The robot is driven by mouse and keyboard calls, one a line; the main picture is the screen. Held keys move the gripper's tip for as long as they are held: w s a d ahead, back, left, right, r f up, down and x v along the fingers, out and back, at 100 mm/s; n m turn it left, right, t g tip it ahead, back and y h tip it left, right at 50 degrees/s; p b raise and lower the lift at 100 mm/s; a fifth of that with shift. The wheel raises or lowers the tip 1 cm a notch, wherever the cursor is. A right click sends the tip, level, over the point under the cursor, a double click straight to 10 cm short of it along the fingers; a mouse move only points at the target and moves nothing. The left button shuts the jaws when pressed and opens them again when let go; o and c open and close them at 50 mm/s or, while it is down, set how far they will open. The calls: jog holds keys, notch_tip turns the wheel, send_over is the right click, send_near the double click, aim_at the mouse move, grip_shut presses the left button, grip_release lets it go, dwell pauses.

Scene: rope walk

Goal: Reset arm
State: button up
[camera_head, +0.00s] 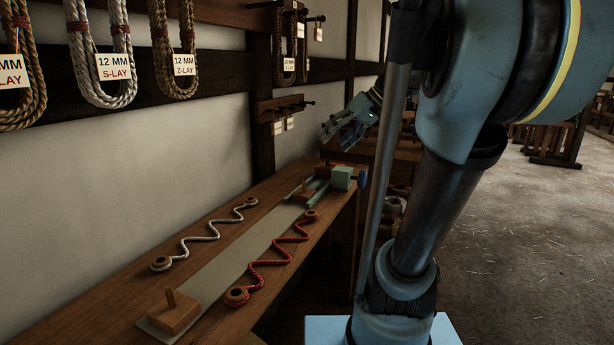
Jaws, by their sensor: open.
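My gripper (338,124) is open and empty in the head view. It is held in the air above the far end of the wooden bench (218,325), apart from everything on it. My own arm fills much of the right side of the view and hides part of what lies behind it.
On the bench lie a white rope (206,238) and a red rope (272,263), both wavy, beside a pale strip (232,262). A wooden block with a peg (174,314) stands near, a green vise-like device (341,177) far. Tagged rope coils (104,50) hang on the left wall. Open floor (530,240) lies right.

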jog(key=s+d+f+m+h, duration=0.3)
jog(key=s+f, duration=0.6)
jog(key=f, duration=0.4)
jog(key=s+d+f+m+h, duration=0.2)
jog(key=s+d+f+h, duration=0.2)
jog(key=f, duration=1)
jog(key=s+d, duration=0.3)
jog(key=s, duration=0.2)
jog(key=shift+f+m+g+h, duration=0.25)
jog(key=shift+m+g+h, duration=0.15)
jog(key=shift+d, duration=0.1)
jog(key=shift+w+f, duration=0.2)
jog(key=shift+w, duration=0.25)
